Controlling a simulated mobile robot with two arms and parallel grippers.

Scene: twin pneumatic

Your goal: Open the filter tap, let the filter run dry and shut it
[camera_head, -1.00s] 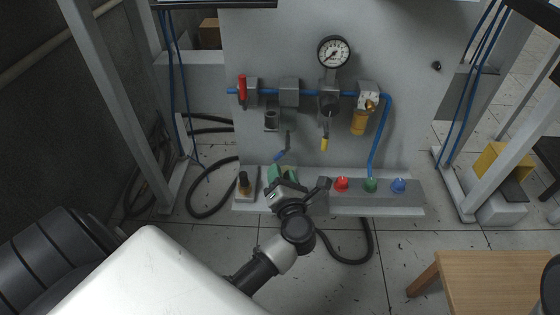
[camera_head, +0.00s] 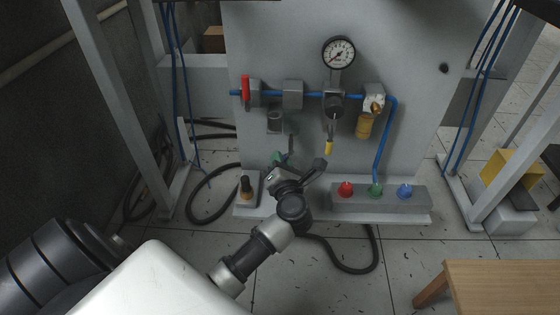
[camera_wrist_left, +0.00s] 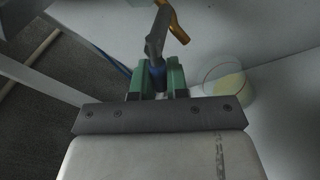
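My left gripper (camera_head: 281,158) has green fingers and is at the low end of a grey lever (camera_head: 290,146) that hangs below the filter unit on the panel. In the left wrist view the grey lever (camera_wrist_left: 157,38) has a blue tip (camera_wrist_left: 157,76) between the green fingers (camera_wrist_left: 159,83), which look closed on it. The blue tip is hidden in the head view. A brass-coloured bent piece (camera_wrist_left: 173,24) is just beyond the lever. A clear cup with a yellowish bottom (camera_wrist_left: 226,80) stands to the right of the fingers. My right gripper is out of view.
The panel carries a red handle (camera_head: 245,90), a pressure gauge (camera_head: 339,53), a yellow-tipped lever (camera_head: 328,147) and a brass bowl (camera_head: 364,126). Red (camera_head: 346,189), green (camera_head: 376,190) and blue (camera_head: 404,191) buttons sit on its base. A wooden table (camera_head: 505,285) is at front right.

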